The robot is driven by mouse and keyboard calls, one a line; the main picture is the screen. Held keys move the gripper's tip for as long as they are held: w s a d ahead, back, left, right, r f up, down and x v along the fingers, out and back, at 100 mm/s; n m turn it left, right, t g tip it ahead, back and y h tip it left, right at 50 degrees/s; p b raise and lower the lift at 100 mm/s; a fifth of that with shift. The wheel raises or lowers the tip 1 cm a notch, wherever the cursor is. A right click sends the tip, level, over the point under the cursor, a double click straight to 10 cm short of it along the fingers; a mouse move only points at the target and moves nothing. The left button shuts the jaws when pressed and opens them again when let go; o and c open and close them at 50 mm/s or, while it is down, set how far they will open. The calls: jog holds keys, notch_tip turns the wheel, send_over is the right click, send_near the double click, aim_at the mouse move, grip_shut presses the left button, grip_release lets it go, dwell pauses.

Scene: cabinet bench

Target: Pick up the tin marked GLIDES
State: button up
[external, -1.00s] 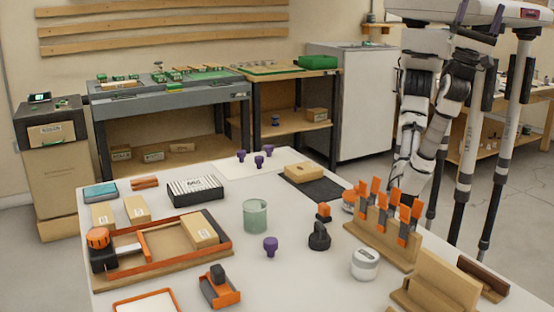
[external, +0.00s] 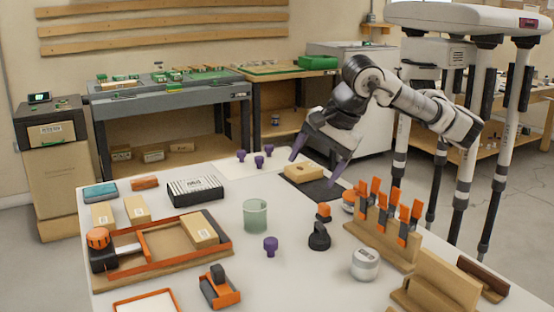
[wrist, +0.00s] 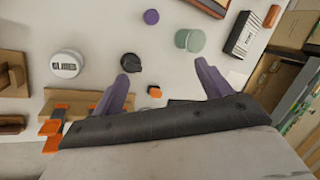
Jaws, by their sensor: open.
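A round white tin (external: 365,264) stands on the white table at the right, in front of the wooden rack. It also shows at the left of the wrist view (wrist: 66,64), with a dark label on its lid too small to read, so I cannot confirm the word GLIDES. My gripper (external: 316,165) is open and empty above the far side of the table, over the dark mat. Its two purple fingers (wrist: 162,75) point at the table and are well apart from the tin.
A black knobbed stamp (external: 319,238) and a purple peg (external: 270,246) stand left of the tin. A wooden rack (external: 378,242) with several orange-handled tools is behind it. A wooden stand (external: 440,285) is to its right. A green glass (external: 255,215) stands mid-table.

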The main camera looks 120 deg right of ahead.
jog(key=s+a+f+n+g+y, duration=0.2)
jog(key=s+a, duration=0.1)
jog(key=a, duration=0.3)
jog(key=s+a+f+n+g+y, duration=0.1)
jog(key=s+a+y, duration=0.15)
jog(key=a, duration=0.35)
jog(key=p, duration=0.2)
send_over(366, 254)
jog(key=shift+n+h, duration=0.3)
jog(key=shift+h, duration=0.05)
jog(key=f, duration=0.8)
jog(key=shift+s+d, duration=0.1)
jog(key=shift+s, duration=0.1)
jog(key=shift+w+f+p, duration=0.2)
jog(key=shift+f+p, duration=0.65)
jog(key=shift+f, duration=2.1)
jog(key=shift+c, duration=0.5)
jog(key=c, duration=1)
jog(key=shift+r, duration=0.15)
